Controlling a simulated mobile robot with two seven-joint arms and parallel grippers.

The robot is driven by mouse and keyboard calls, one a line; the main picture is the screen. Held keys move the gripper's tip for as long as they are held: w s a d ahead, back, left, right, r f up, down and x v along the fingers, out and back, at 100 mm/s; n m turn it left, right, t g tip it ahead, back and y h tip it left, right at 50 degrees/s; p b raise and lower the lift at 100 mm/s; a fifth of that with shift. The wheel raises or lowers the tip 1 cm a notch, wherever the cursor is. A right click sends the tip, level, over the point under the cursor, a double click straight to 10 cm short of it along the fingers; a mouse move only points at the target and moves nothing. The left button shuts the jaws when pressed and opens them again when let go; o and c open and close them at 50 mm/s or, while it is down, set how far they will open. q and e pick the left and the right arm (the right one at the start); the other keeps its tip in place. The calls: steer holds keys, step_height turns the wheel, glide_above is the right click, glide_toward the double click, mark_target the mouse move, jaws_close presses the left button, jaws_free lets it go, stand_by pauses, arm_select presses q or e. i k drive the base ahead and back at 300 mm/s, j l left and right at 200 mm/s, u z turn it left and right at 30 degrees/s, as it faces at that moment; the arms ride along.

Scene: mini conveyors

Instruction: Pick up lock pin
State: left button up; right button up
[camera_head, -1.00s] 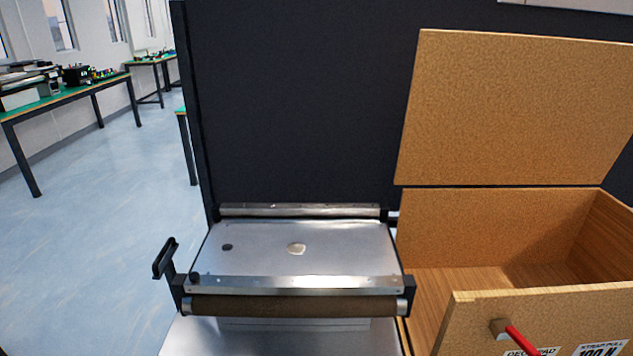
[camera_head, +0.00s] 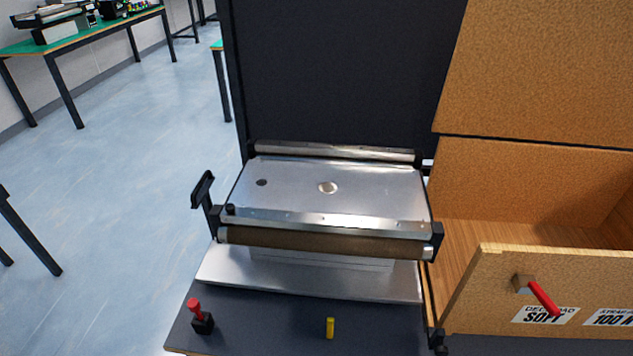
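A small upright yellow cylinder (camera_head: 330,328) stands on the dark front surface at the bottom middle. A red-topped piece with a black base (camera_head: 201,318) stands on the same surface at the bottom left. Neither is labelled, so I cannot tell for certain which is the lock pin. The mini conveyor (camera_head: 380,190), with a metal top plate and a brown front roller, sits behind them. Neither of my grippers is in view.
An open wooden box (camera_head: 470,270) with a red lever (camera_head: 543,297) and printed labels stands at the right. A black handle (camera_head: 203,190) sticks up at the conveyor's left. A dark panel (camera_head: 340,70) rises behind. The dark front surface (camera_head: 265,325) is clear between the small pieces.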

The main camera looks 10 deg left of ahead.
mark_target(193, 303)
steer(key=u, duration=0.4)
steer(key=k+j+u, duration=0.1)
steer(key=u, duration=0.3)
steer(key=j+u, duration=0.15)
steer(key=u, duration=0.25)
